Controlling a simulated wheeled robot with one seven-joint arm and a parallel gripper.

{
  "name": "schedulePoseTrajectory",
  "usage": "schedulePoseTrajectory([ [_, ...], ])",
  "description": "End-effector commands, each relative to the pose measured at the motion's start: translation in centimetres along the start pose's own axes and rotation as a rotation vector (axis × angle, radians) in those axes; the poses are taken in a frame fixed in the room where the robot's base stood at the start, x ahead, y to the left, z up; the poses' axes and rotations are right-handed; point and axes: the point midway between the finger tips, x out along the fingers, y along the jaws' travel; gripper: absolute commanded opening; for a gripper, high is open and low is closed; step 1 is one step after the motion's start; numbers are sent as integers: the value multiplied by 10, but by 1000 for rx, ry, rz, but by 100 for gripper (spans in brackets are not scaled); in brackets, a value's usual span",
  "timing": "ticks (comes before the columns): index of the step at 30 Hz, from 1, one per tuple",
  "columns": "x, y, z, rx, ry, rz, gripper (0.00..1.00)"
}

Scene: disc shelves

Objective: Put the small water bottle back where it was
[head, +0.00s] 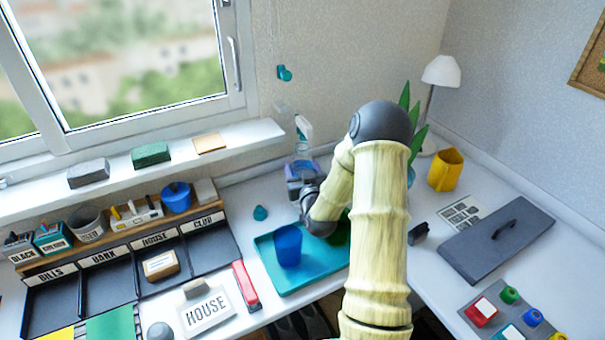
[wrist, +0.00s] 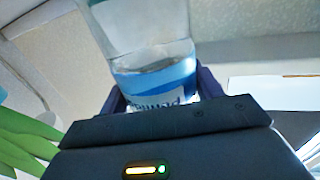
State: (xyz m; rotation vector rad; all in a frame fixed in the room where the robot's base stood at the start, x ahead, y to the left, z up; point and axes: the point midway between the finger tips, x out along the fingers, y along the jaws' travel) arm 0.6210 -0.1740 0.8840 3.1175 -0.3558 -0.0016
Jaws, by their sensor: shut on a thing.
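My gripper (head: 303,172) is at the back of the desk, near the wall below the window sill's right end. In the wrist view, its two dark fingers (wrist: 160,103) are shut on the clear small water bottle (wrist: 150,45). I cannot tell from these views whether the bottle touches the desk.
A teal tray (head: 300,276) with a blue cup (head: 288,246) lies in front of the gripper. My arm hides its right part. A plant (head: 417,138), white lamp (head: 441,72) and yellow container (head: 446,170) stand to the right. Labelled compartments (head: 107,287) fill the left side.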

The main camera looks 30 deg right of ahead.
Motion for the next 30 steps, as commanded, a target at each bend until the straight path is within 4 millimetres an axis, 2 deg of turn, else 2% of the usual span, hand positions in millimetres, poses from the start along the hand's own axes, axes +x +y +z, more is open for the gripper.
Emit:
schedulePoseTrajectory([
  [3, 0, 0, 13, 2, 1, 0, 24],
  [16, 0, -1, 18, 0, 3, 0, 24],
  [17, 0, -1, 18, 0, 0, 0, 69],
  [19, 0, 0, 18, 1, 0, 0, 82],
  [20, 0, 0, 18, 1, 0, 0, 87],
  [30, 0, 0, 16, 1, 0, 1, 87],
])
